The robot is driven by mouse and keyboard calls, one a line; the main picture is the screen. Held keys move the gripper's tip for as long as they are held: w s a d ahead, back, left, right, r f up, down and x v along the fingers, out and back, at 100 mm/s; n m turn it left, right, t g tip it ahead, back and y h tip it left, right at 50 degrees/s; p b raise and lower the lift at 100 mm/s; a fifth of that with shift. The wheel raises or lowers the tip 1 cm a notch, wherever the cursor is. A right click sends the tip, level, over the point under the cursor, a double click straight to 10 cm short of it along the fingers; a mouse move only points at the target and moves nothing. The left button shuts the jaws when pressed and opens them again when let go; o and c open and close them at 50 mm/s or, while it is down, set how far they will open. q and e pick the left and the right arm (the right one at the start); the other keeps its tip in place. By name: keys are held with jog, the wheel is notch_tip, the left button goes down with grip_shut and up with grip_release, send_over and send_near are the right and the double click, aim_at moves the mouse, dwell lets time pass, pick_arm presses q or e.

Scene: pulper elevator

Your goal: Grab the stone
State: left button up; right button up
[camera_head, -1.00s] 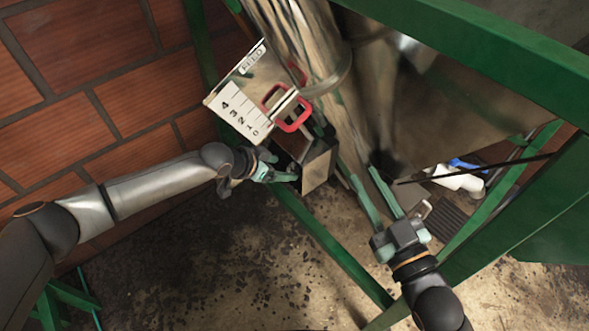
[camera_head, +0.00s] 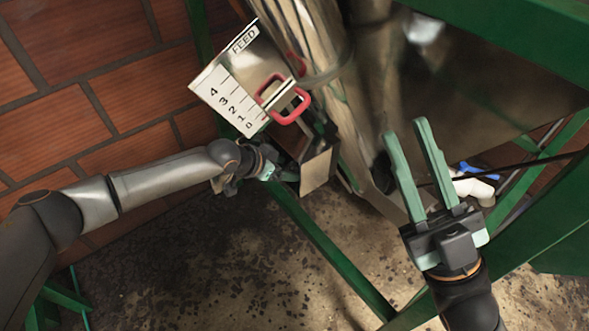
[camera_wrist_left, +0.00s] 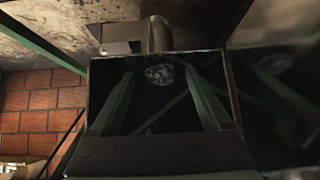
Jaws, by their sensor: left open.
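A small grey, rough stone (camera_wrist_left: 160,74) lies inside a dark metal box opening (camera_wrist_left: 165,118) in the left wrist view. The two green fingers of my left gripper (camera_wrist_left: 160,82) reach into this opening, apart, one on each side of the stone. They do not visibly touch it. In the head view my left gripper (camera_head: 268,168) is at the side of the metal box (camera_head: 318,168), its fingertips hidden. The stone is not visible in the head view. My right gripper (camera_head: 405,128) is open and empty, in front of the metal machine.
A feed plate with a scale (camera_head: 235,95) and a red handle (camera_head: 290,105) sit above the box. A green frame bar (camera_head: 330,245) crosses the floor below. A brick wall (camera_head: 60,110) stands at left. A white pipe (camera_head: 474,188) is at right.

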pick_arm(q)
jog(key=shift+c, duration=0.4)
grip_shut()
